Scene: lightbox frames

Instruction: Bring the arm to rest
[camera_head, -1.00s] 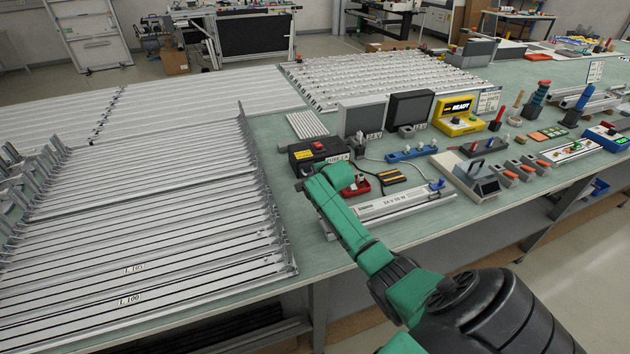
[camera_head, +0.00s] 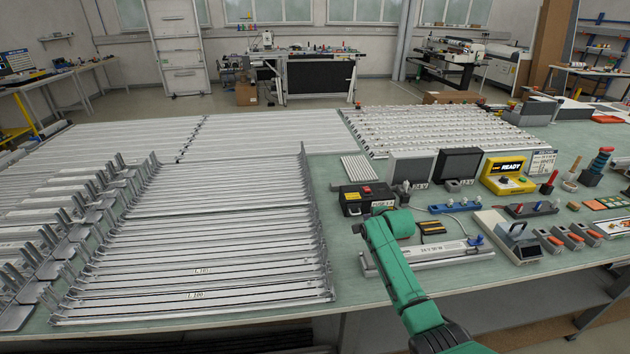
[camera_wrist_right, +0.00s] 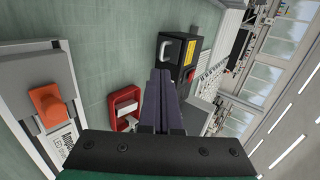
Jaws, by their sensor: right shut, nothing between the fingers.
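My right arm reaches in from the bottom of the head view, and its green wrist is over the bench just in front of the black box with a red button (camera_head: 366,193). In the right wrist view my right gripper (camera_wrist_right: 160,76) is shut and empty, its dark fingers together. They point toward the same black box (camera_wrist_right: 176,62), and I cannot tell the gap. In the head view the fingertips are hidden by the wrist. My left gripper is in neither view.
A long white lamp bar (camera_head: 432,253) lies close to my right wrist. Racks of metal profiles (camera_head: 205,260) fill the bench's left. Grey and black boxes (camera_head: 458,165) and a yellow READY device (camera_head: 508,176) stand behind. The air above is clear.

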